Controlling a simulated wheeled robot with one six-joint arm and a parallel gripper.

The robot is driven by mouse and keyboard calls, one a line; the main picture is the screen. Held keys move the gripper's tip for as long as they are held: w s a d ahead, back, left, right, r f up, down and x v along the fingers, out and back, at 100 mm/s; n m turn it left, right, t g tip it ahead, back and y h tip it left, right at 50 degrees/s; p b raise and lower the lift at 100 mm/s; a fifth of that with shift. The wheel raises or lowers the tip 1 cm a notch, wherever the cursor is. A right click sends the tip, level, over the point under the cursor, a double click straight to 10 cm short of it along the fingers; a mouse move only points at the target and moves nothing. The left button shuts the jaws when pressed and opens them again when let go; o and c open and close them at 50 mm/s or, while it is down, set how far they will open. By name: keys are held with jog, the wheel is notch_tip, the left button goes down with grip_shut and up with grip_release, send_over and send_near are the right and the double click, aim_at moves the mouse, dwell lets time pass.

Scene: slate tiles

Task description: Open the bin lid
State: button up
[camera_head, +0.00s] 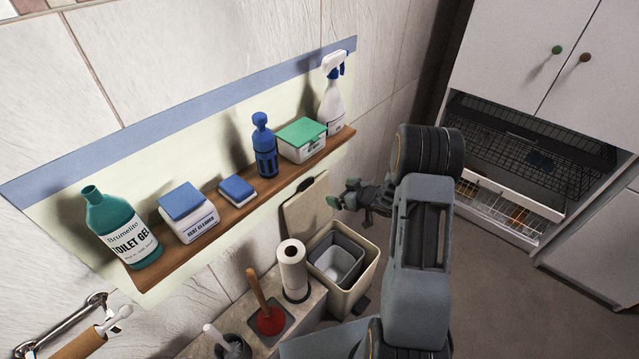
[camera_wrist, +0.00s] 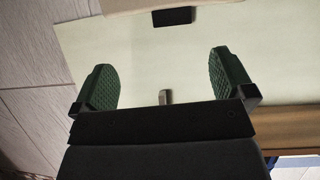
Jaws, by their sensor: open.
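The beige bin (camera_head: 345,286) stands by the wall with its mouth uncovered, showing a grey inner bucket. Its beige lid (camera_head: 307,212) is raised and leans back towards the wall, with a dark tab (camera_head: 306,184) on its upper edge. My gripper (camera_head: 342,200) is just right of the raised lid, above the bin. In the wrist view my gripper (camera_wrist: 162,64) has its green-padded fingers wide apart, with nothing held between them. A beige edge, likely the lid (camera_wrist: 115,6), and its dark tab (camera_wrist: 173,17) lie beyond the fingertips, apart from them.
A wooden shelf (camera_head: 240,208) with bottles, boxes and a sponge runs along the wall above the bin. A paper roll (camera_head: 292,266) and a red plunger (camera_head: 269,320) stand on a ledge left of the bin. A white cabinet (camera_head: 520,45) stands at right; floor between is clear.

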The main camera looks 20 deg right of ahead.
aim_at(308, 182)
jog(key=shift+y, duration=0.6)
jog(key=x, duration=0.4)
jog(key=r+b+x, duration=0.1)
jog(key=x, duration=0.4)
jog(key=a+x, duration=0.1)
jog(key=x, duration=0.4)
jog(key=shift+r, duration=0.35)
